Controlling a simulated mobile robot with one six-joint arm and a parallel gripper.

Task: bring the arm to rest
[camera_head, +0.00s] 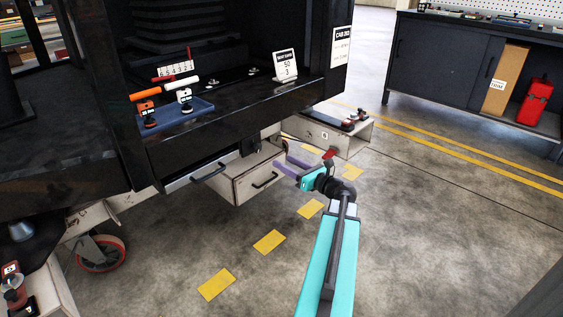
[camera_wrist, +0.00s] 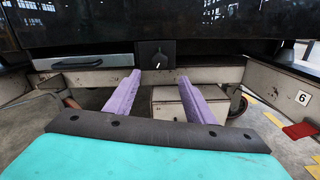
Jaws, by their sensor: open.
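My gripper (camera_head: 286,166) is at the end of my teal arm, in front of the dark cab trolley (camera_head: 240,110). Its two purple fingers stand apart with nothing between them. In the wrist view my gripper (camera_wrist: 158,98) points at the lower front of the trolley, with a dark knob (camera_wrist: 157,54) on a plate beyond the fingertips.
A blue tray (camera_head: 192,116) with orange- and white-handled tools sits on the trolley. A beige box marked 6 (camera_head: 325,137) juts out behind the gripper. A dark cabinet (camera_head: 440,65) holds a red canister (camera_head: 534,101). The floor at right, with yellow markings, is clear.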

